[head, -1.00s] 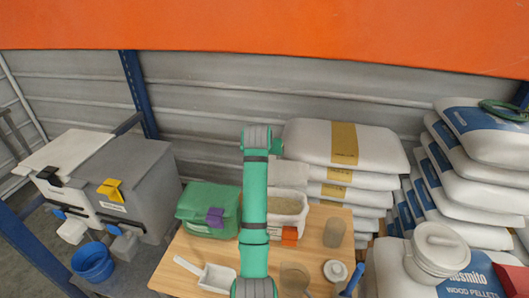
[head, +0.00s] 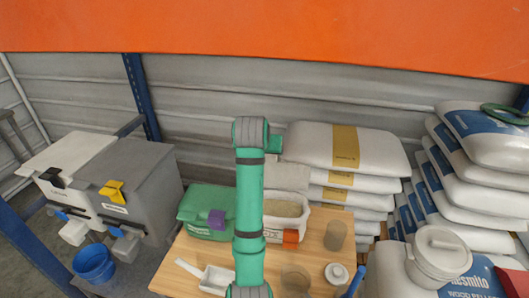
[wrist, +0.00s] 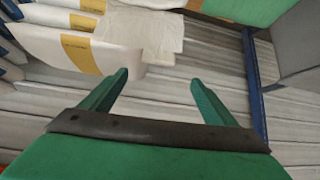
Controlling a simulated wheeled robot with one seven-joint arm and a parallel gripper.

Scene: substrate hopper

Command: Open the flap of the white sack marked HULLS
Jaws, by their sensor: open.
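The white sack (head: 297,227) stands on the wooden table, just right of my arm in the head view, with an orange tag (head: 291,236) on its front. Its top is open, and tan loose contents show inside. Its pale flap (head: 288,177) is laid back behind the opening; it also shows in the wrist view (wrist: 150,32). The HULLS lettering is not readable. My gripper (wrist: 160,82) is open and empty in the wrist view, apart from the flap. The head view does not show its fingers.
A green sack (head: 199,201) with a purple tag stands left of my arm. A white scoop (head: 215,279), jars and cups share the table (head: 325,258). Stacked white sacks (head: 345,147) stand behind right, and a grey hopper (head: 148,180) stands left.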

